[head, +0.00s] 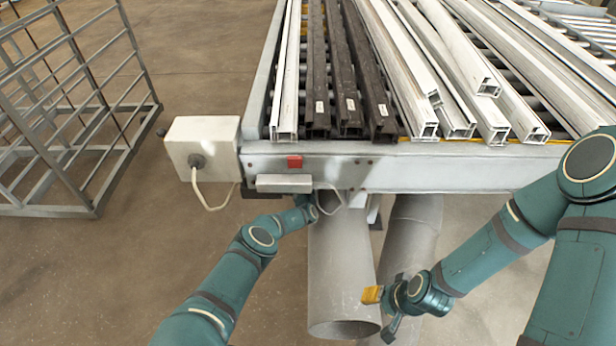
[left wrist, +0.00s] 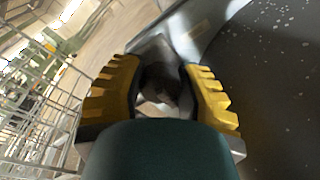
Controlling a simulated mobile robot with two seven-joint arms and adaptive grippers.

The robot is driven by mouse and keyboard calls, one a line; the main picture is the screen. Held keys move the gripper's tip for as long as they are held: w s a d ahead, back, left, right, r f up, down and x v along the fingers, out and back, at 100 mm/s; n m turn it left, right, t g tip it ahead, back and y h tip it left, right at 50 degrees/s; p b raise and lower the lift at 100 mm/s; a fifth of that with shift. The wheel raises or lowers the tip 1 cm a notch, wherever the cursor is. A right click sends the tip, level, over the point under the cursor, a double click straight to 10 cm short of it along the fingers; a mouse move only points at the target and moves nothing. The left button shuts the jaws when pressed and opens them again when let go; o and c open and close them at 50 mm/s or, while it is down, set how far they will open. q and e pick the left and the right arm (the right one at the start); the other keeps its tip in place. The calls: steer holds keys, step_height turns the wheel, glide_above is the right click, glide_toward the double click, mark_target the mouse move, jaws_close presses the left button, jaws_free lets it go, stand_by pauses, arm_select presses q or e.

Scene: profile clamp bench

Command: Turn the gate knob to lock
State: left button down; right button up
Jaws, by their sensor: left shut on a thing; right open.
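My left gripper (left wrist: 161,82) has its two yellow fingers closed around a small dark part, which looks like the gate knob (left wrist: 160,92), in the left wrist view. The knob's marking and turn angle cannot be made out there. In the head view my left arm reaches under the bench's front edge, and the wrist end (head: 308,207) is beside the large grey pipe; the fingers and what they hold are hidden. My right gripper (head: 380,312) is open and empty, low in front of the pipes, with one yellow fingertip showing.
The roller bench (head: 440,175) carries several white and dark profiles. A white box (head: 203,140) with a cable is at its left corner, and a red button (head: 295,161) is on its front. Two grey pipes (head: 336,270) hang below. A wire cage (head: 60,120) stands left.

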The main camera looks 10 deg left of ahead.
arm_select(q)
steer(key=shift+d, duration=0.15)
steer(key=c, duration=0.5)
jaws_free()
steer(key=shift+s+f, duration=0.15)
steer(key=shift+s, duration=0.05)
steer(key=shift+s, duration=0.3)
steer(key=shift+s+d+r, duration=0.15)
steer(key=shift+s+r, duration=0.05)
steer(key=shift+s, duration=0.95)
steer(key=shift+s+d+r, duration=0.15)
steer(key=shift+s+r, duration=0.05)
steer(key=shift+s, duration=0.95)
steer(key=shift+s+d+r, duration=0.15)
steer(key=shift+s+r, duration=0.05)
steer(key=shift+s, duration=0.95)
